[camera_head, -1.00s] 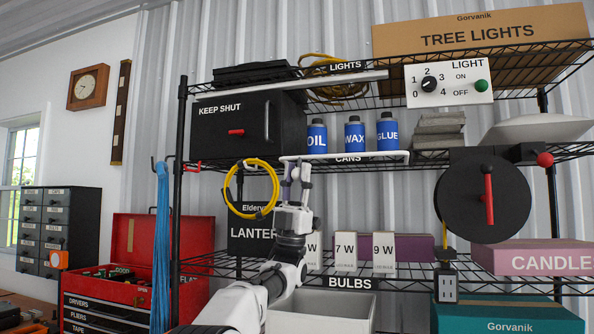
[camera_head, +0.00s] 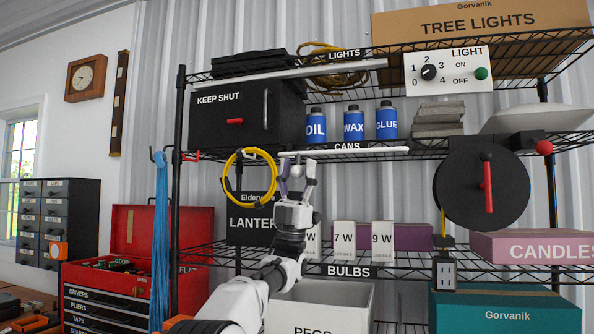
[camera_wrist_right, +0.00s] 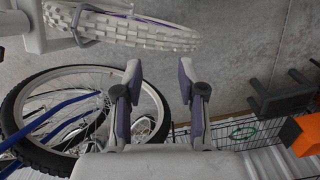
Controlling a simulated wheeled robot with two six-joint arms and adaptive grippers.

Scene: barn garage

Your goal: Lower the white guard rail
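The white guard rail (camera_head: 372,152) is a long thin bar along the front of the cans shelf, just below the CANS label. The blue OIL, WAX and GLUE cans (camera_head: 354,126) stand above it. My left gripper (camera_head: 298,167) is at the rail's left end, pointing up, its two fingers apart with a gap between them. Its fingertips are close under the rail; I cannot tell whether they touch it. My right gripper (camera_wrist_right: 159,75) shows in the right wrist view, open and empty, away from the shelf.
A yellow cable loop (camera_head: 226,190) hangs just left of my left gripper. Light-bulb boxes (camera_head: 382,249) stand behind and right of it. A PEGS bin (camera_head: 345,300) is below. Another white rail (camera_head: 285,79) fronts the upper shelf. A bicycle wheel (camera_wrist_right: 85,110) is near my right gripper.

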